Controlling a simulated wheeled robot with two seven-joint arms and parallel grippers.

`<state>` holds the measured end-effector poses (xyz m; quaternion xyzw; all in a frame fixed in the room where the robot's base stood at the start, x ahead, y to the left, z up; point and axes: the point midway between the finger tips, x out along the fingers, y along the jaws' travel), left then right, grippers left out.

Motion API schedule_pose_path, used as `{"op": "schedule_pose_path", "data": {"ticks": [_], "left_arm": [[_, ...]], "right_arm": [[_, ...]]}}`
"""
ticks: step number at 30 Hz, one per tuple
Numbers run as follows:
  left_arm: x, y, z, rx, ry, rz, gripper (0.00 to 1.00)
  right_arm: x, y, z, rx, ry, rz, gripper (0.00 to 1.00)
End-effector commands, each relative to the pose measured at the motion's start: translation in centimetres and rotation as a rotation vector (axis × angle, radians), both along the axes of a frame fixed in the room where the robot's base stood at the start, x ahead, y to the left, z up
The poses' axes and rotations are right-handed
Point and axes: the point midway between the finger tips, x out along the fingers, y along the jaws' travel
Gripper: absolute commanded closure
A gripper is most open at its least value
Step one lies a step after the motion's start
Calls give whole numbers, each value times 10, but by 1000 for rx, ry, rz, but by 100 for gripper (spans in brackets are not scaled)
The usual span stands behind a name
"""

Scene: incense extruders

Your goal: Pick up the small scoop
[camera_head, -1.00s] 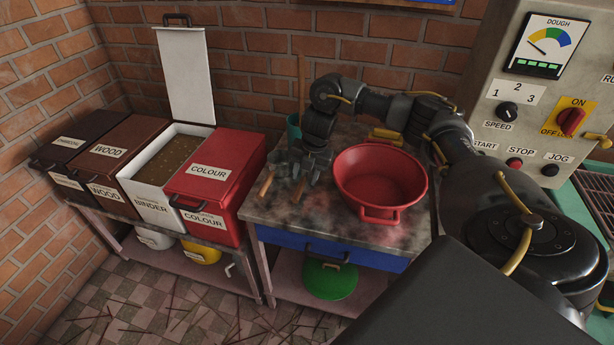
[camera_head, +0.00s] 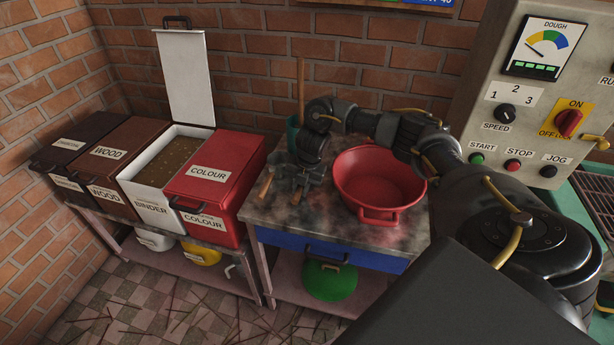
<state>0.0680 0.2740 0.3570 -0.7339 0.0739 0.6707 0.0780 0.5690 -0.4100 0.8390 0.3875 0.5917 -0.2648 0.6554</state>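Two scoops with wooden handles lie side by side at the left of the grey worktop (camera_head: 335,229). One handle (camera_head: 265,187) points to the front left, and the other handle (camera_head: 296,196) lies just right of it. Their grey metal scoop ends are partly hidden, and I cannot tell surely which is the small one. My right gripper (camera_head: 303,184) points down over the right-hand scoop, close to its handle. Its fingers blend with the grey metal, so I cannot see whether they are apart or hold anything. My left gripper is not in view.
A red basin (camera_head: 380,186) stands right of the scoops, under my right arm. A teal pot (camera_head: 292,133) with a wooden stick stands behind. Labelled bins stand at the left: the red colour bin (camera_head: 212,185) is nearest, the binder bin (camera_head: 150,204) has its lid up.

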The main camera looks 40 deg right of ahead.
Motion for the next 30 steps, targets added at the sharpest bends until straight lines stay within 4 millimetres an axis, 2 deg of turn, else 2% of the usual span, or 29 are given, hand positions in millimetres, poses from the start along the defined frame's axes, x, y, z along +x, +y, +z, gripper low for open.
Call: {"op": "schedule_pose_path", "data": {"ticks": [1, 3, 12, 17, 20, 22, 24, 30], "left_arm": [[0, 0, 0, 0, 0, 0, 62], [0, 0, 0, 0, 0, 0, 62], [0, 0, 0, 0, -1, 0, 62], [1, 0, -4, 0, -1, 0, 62], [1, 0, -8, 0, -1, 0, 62], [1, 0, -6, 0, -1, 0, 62], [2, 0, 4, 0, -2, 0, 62], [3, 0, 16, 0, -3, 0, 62]], "right_arm": [[0, 0, 0, 0, 0, 0, 92], [0, 0, 0, 0, 0, 0, 100], [0, 0, 1, 0, -1, 0, 100], [1, 0, 10, 1, -4, -1, 100], [2, 0, 22, 0, -6, 0, 100], [0, 1, 39, -2, -7, 3, 100], [-11, 9, 56, -3, -7, 7, 100], [-44, 35, 100, -2, -5, 8, 100]]}}
